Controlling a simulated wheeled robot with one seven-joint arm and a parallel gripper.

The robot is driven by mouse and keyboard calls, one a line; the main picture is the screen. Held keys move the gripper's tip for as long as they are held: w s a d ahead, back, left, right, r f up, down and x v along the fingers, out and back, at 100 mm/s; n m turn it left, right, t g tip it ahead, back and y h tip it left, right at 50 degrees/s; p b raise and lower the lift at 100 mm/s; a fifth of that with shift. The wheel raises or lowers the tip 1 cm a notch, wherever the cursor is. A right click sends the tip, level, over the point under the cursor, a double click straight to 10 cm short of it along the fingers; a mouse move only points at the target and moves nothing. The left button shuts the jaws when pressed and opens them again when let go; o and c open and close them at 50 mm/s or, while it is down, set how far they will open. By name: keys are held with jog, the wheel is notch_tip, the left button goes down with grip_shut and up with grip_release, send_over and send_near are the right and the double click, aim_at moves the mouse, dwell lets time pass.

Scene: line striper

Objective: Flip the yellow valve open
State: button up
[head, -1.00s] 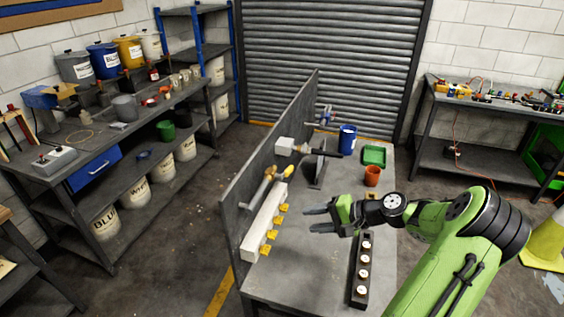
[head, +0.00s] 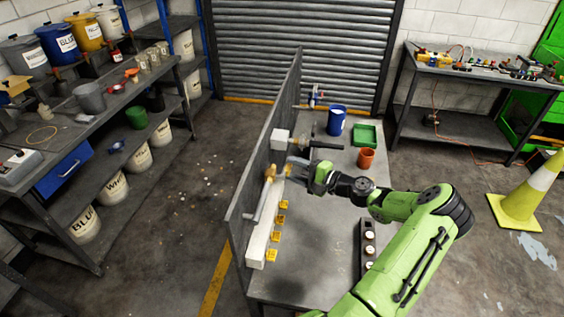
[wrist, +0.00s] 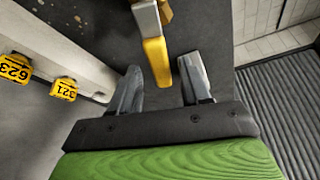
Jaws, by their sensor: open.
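The yellow valve handle (wrist: 157,62) points down between the two fingertips of my gripper (wrist: 160,85) in the wrist view. The fingers are open, one on each side of the handle, with a gap on both sides. In the head view, my gripper (head: 292,168) is at the upright grey panel, over the far end of the white rail. The valve's brass body (head: 269,173) shows just left of the fingers, on a grey pipe. The handle itself is mostly hidden by the fingers there.
Yellow tags (head: 276,237) hang along the white rail (head: 258,240). A white box with a dark rod (head: 308,144) sits just beyond my gripper. An orange cup (head: 366,159), blue can (head: 336,120) and green tray (head: 366,135) stand farther back.

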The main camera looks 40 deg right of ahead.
aim_at(291, 168)
jog(key=x, duration=0.2)
jog(key=shift+w+a+r+p, duration=0.15)
jog(key=shift+w+a+p, duration=0.1)
jog(key=shift+w+p, duration=0.1)
jog(key=shift+w+a+f, duration=0.1)
jog(key=shift+w+f, duration=0.15)
jog(key=shift+w, duration=0.45)
jog(key=shift+s, duration=0.1)
grip_shut()
